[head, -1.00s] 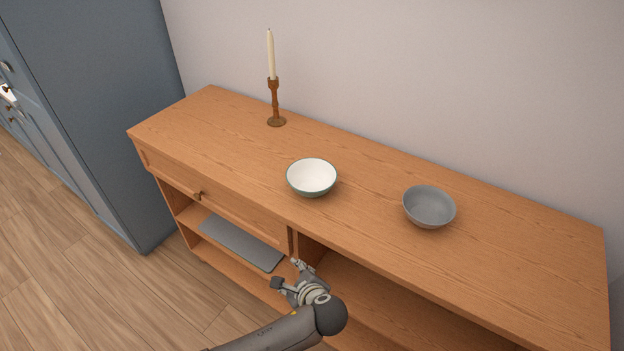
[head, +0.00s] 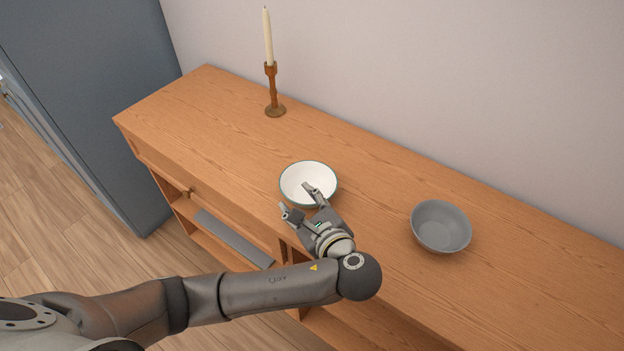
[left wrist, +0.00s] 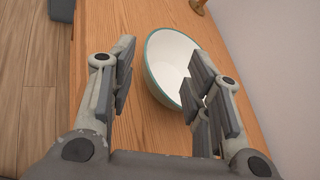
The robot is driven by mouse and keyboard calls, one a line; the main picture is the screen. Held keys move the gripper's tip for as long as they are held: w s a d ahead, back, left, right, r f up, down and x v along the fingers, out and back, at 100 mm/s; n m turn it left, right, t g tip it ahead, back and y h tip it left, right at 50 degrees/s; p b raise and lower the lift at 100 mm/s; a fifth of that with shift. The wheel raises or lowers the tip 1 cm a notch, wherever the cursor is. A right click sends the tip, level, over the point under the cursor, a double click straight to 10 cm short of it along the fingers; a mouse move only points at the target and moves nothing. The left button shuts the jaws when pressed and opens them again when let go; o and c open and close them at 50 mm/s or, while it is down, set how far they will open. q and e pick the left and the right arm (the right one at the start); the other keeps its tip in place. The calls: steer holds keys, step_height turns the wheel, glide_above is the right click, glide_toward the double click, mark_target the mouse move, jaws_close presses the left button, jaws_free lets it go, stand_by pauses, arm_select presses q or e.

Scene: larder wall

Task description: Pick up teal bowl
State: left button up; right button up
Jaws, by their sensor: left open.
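The teal bowl (head: 303,178) is white inside with a teal rim and stands upright on the wooden sideboard. It also shows in the left wrist view (left wrist: 170,62), ahead of the fingers and right of the middle between them. My left gripper (head: 299,200) is open and empty at the bowl's near side. In the head view one finger overlaps the bowl's near rim and the other is left of it. In the left wrist view the gripper (left wrist: 160,85) has its right finger covering part of the rim. I cannot tell whether it touches. My right gripper is not in view.
A grey bowl (head: 441,226) stands to the right on the sideboard top (head: 375,190). A candle in a wooden holder (head: 272,92) stands at the back left. A wall runs behind. A grey slab (head: 232,238) lies on the shelf below.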

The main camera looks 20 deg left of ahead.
mark_target(285, 189)
arm_select(q)
steer(key=x, duration=0.3)
steer(key=shift+s+a, duration=0.15)
steer(key=shift+a, duration=0.25)
steer(key=shift+a+f, duration=0.15)
steer(key=shift+w+a+f+p, duration=0.15)
steer(key=shift+w+p, duration=0.15)
steer(key=shift+w, duration=0.2)
steer(key=x, duration=0.2)
steer(key=p+x, duration=0.1)
steer(key=x, duration=0.1)
steer(key=shift+f, duration=0.4)
steer(key=shift+w+f, duration=0.1)
steer(key=shift+c, duration=1.1)
steer(key=c, duration=0.5)
jaws_close()
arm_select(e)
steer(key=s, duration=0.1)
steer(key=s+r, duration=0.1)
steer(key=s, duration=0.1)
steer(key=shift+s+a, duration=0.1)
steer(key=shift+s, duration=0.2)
